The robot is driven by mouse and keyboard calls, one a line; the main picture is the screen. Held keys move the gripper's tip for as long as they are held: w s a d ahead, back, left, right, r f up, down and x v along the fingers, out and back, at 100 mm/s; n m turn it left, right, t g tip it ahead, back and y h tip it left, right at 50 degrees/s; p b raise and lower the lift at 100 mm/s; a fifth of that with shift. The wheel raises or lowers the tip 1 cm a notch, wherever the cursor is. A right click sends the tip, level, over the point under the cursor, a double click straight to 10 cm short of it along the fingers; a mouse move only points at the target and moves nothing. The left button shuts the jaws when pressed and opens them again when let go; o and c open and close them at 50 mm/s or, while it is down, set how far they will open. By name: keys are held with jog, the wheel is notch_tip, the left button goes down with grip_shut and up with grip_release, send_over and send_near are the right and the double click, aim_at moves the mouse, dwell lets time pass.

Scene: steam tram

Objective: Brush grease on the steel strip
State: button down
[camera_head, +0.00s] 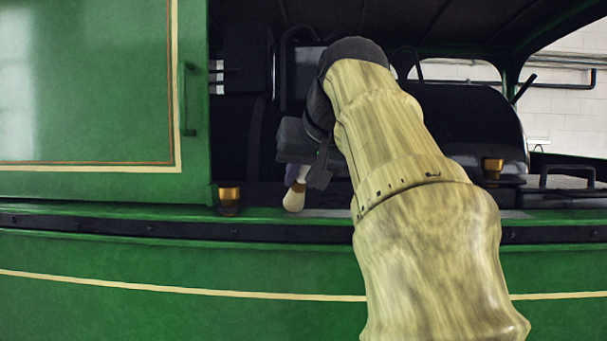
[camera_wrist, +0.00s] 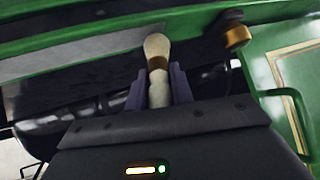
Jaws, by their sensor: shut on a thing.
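My gripper (camera_wrist: 158,82) is shut on a brush, its two purple-grey fingers on either side of the pale handle. The brush (camera_wrist: 157,48) has cream bristles and a brown-gold ferrule. In the head view the brush (camera_head: 294,200) points down just above the green sill, at the left end of the steel strip. The steel strip (camera_head: 325,212) is a flat grey band along the sill, its middle hidden behind my arm. In the wrist view the strip (camera_wrist: 100,40) lies beside the bristle tip. I cannot tell whether they touch, or whether grease is on either.
A brass cup (camera_head: 229,198) stands on the sill left of the brush, and another (camera_head: 492,168) stands farther right. A green panel with a handle (camera_head: 188,98) rises at left. Dark cab fittings crowd behind my gripper. A black rail (camera_head: 540,176) is at far right.

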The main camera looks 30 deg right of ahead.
jog(key=shift+f, duration=0.25)
jog(key=shift+s, duration=0.25)
jog(key=shift+s+d, duration=0.3)
jog(key=shift+d, duration=0.35)
jog(key=shift+s+d, duration=0.5)
jog(key=shift+d, duration=0.25)
jog(key=shift+d, duration=0.1)
jog(key=shift+s+d, duration=0.5)
jog(key=shift+d, duration=0.15)
jog(key=shift+s+d, duration=0.45)
jog(key=shift+d, duration=0.2)
